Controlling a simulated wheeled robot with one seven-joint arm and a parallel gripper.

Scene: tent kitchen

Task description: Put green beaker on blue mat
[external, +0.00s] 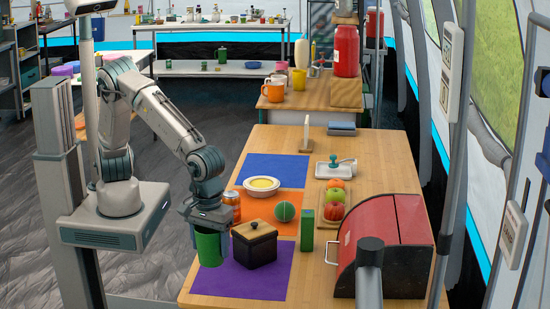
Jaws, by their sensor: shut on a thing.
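My gripper (209,228) points down and is shut on the beaker's upper part, which the gripper partly hides. Whether the beaker touches the table cannot be told.
The orange mat (262,228) bears a bowl (261,187), a green ball (284,212) and an orange jar (231,204). The purple mat (245,281) bears a black box (254,245). A green block (307,231), fruit (335,196) and a red bread bin (385,240) stand to the right.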

